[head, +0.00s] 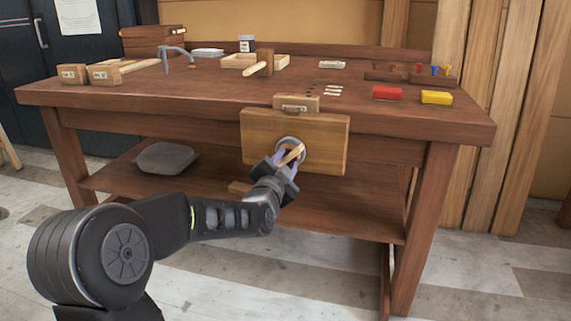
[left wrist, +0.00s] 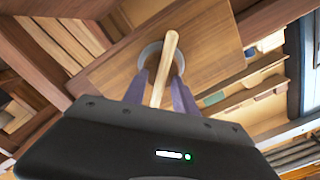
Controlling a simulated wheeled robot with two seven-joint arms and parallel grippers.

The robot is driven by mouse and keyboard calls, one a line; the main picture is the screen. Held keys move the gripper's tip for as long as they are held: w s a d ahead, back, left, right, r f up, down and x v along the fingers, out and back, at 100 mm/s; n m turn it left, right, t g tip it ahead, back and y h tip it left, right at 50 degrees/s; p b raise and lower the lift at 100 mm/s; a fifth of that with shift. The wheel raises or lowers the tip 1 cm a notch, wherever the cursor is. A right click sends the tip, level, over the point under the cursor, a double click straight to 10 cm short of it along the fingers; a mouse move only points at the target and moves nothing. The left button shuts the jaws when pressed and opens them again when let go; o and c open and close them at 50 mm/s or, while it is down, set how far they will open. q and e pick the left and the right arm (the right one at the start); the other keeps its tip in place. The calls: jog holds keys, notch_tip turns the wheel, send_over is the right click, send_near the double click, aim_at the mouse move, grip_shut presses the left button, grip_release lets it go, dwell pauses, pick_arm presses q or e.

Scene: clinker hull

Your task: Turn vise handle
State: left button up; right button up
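The wooden vise (head: 326,148) is fixed to the front edge of the workbench, its broad jaw facing me. A round metal hub (head: 304,143) sits in the jaw, and a pale wooden handle bar (head: 293,155) crosses it, slanted. My left gripper (head: 288,158) is at the hub with its purple fingers on either side of the bar. The left wrist view shows the bar (left wrist: 168,57) between the fingers, in front of the metal ring (left wrist: 151,54). A gap shows between the bar and the left-hand finger, so the gripper looks open around it. My right gripper is out of view.
The workbench (head: 215,85) carries a mallet (head: 260,66), an open wooden tray (head: 238,61), a red block (head: 387,93) and a yellow block (head: 436,97). A grey bundle (head: 166,158) lies on the lower shelf. The floor at front right is clear.

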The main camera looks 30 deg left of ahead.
pick_arm(q)
jog(key=shift+c, duration=0.3)
grip_shut()
dwell(0.3)
